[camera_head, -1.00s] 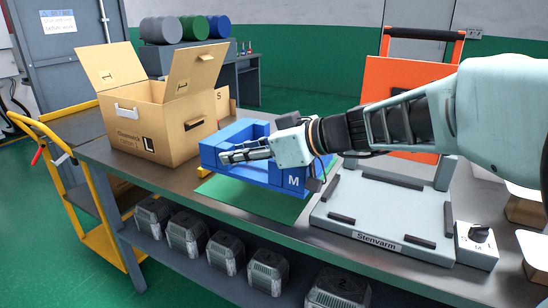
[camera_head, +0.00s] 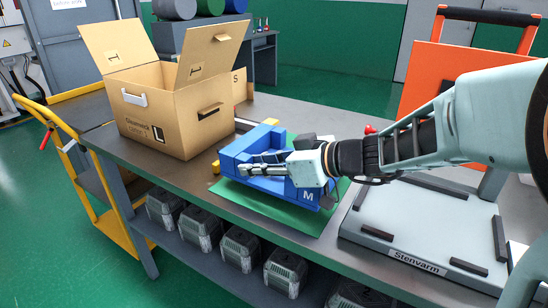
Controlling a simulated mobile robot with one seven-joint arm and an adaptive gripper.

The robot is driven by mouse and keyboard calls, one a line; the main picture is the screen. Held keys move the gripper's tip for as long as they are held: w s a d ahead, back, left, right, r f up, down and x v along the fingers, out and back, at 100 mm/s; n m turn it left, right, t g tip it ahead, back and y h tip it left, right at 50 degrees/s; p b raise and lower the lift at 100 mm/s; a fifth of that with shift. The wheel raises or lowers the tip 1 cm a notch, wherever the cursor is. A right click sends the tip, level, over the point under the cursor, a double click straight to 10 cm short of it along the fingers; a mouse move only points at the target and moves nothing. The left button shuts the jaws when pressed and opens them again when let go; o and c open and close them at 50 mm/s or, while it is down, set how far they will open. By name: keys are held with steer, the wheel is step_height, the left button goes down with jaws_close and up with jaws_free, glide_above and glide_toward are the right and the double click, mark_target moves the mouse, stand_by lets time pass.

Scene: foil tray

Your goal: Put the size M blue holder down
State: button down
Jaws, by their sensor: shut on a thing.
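The blue holder (camera_head: 303,194), marked M on its near right corner, is an open, roughly rectangular frame. It is level over the green mat (camera_head: 258,208) on the bench, low and close to it. I cannot tell whether its underside touches the mat. My gripper (camera_head: 257,167) reaches in from the right and is shut on the blue holder, its fingers lying across the holder's near side. My gripper and wrist hide part of the holder's right side.
An open cardboard box (camera_head: 172,115) marked L stands left behind the holder on the bench (camera_head: 165,168). A grey Stenvarm platform (camera_head: 410,225) with an orange back panel stands close on the right. Several grey-lidded containers (camera_head: 240,248) sit on the lower shelf.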

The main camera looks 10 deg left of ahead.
mark_target(257, 180)
steer(key=shift+w+f+b, duration=0.1)
steer(key=shift+f+b, duration=0.25)
steer(key=shift+f, duration=1.1)
steer(key=shift+f, duration=0.1)
steer(key=c, duration=1.7)
jaws_free()
steer(key=p+v, duration=0.1)
steer(key=v, duration=1.1)
